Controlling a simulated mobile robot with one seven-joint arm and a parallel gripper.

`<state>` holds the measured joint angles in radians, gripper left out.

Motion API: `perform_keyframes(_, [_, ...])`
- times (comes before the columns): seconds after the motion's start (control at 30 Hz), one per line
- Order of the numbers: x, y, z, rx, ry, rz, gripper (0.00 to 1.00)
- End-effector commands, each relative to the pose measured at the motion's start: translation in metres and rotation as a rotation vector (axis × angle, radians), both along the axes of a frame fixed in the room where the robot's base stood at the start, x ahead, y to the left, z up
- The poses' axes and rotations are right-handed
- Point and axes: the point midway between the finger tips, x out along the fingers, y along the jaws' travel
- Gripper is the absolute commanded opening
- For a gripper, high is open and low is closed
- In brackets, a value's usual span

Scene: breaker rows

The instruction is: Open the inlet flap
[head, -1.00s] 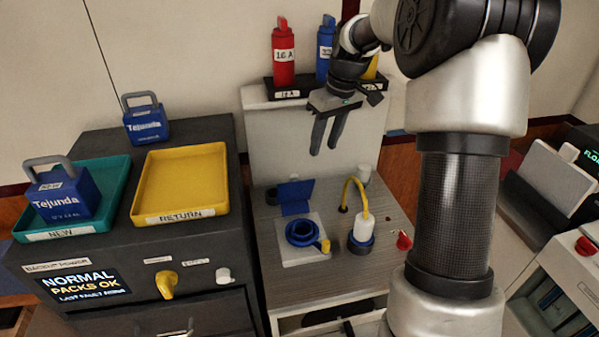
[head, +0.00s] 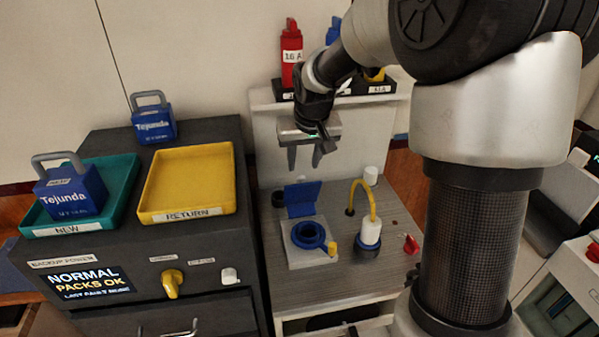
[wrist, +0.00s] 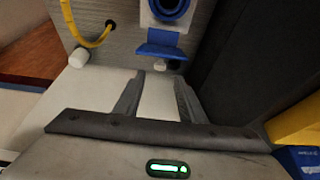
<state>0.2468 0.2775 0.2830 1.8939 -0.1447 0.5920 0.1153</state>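The blue inlet flap (head: 302,198) stands raised at the back edge of a pale inlet plate (head: 304,262), behind the blue ring-shaped inlet (head: 308,235). The flap also shows in the wrist view (wrist: 162,51), beyond my fingertips. A yellow piece (head: 331,248) sits at the ring's right front. My gripper (head: 304,168) is open and empty, pointing down above and behind the flap, apart from it. Its two fingers also show spread in the wrist view (wrist: 160,80).
A white plug (head: 370,233) with a yellow cable (head: 362,188) stands right of the inlet. A red piece (head: 411,244) lies further right. A shelf (head: 262,95) with red and blue breakers is behind my gripper. A yellow tray (head: 190,180) sits on the cabinet at left.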

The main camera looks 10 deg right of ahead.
Motion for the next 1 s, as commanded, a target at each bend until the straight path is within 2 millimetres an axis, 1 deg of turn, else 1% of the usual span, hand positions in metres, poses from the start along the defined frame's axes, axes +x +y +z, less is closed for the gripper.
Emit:
perform_keyframes(0.03, [0.004,0.001,-0.013,0.0,0.005,0.002,0.37])
perform_keyframes(0.1, [0.01,0.001,-0.026,0.001,0.004,0.002,0.37])
perform_keyframes(0.2, [0.016,0.0,-0.042,0.001,0.003,0.001,0.37])
perform_keyframes(0.33, [0.023,0.0,-0.056,0.0,0.002,0.001,0.37])
perform_keyframes(0.5, [0.027,0.0,-0.064,0.0,0.0,0.0,0.37])
perform_keyframes(0.77, [0.027,0.0,-0.065,0.0,-0.001,0.0,0.37])
perform_keyframes(1.0, [0.027,0.0,-0.065,0.0,-0.001,0.0,0.0])
